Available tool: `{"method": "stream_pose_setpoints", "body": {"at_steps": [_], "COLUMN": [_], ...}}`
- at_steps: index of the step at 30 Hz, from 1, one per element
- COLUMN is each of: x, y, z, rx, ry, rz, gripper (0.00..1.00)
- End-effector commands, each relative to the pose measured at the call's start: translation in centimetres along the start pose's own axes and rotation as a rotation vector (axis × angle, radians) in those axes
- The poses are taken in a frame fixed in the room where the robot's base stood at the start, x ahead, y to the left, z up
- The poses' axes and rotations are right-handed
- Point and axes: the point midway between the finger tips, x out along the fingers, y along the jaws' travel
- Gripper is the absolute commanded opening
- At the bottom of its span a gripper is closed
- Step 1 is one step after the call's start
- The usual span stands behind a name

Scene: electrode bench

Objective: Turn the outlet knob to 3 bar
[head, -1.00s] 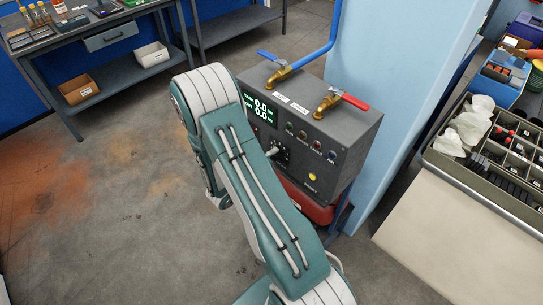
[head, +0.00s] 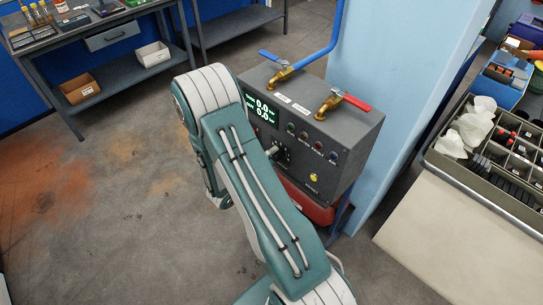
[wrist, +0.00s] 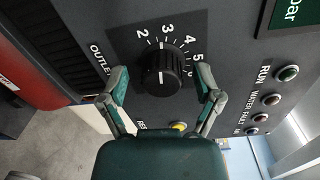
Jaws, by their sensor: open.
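The outlet knob (wrist: 163,66) is black and ribbed with a white line on its face. It sits on the dark panel under a white scale where 2, 3, 4 and 5 can be read. The line runs roughly up and down; I cannot tell exactly which number it marks. My gripper (wrist: 162,84) is open in the wrist view, one finger on each side of the knob, with gaps visible and no clear contact. In the head view the grey control box (head: 345,145) shows its display (head: 262,110) reading 0.0 on both lines. My arm hides part of its front.
Red-handled (head: 350,102) and blue-handled (head: 277,62) valves stand on top of the box. Indicator lamps (wrist: 270,98) and a yellow button (wrist: 179,126) lie near the gripper. A blue column (head: 375,90) stands behind the box. Open floor lies left.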

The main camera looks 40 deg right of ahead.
Motion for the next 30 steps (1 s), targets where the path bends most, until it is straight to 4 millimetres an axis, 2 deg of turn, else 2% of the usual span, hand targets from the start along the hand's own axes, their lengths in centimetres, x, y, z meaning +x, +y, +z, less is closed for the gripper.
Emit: {"method": "stream_pose_setpoints", "body": {"at_steps": [5,15,21,24,30], "x": [-1.2,-7.5,-10.7,-11.6,-12.0], "y": [0.0,0.1,0.2,0.2,0.2], "z": [0.1,0.2,0.2,0.2,0.2], "rx": [0.0,0.0,0.0,-0.001,-0.001], "ry": [-0.003,-0.006,-0.005,-0.003,-0.001], "rz": [0.0,0.001,0.001,0.001,0.001], "gripper": [0.82,0.82,0.82,0.82,0.82]}}
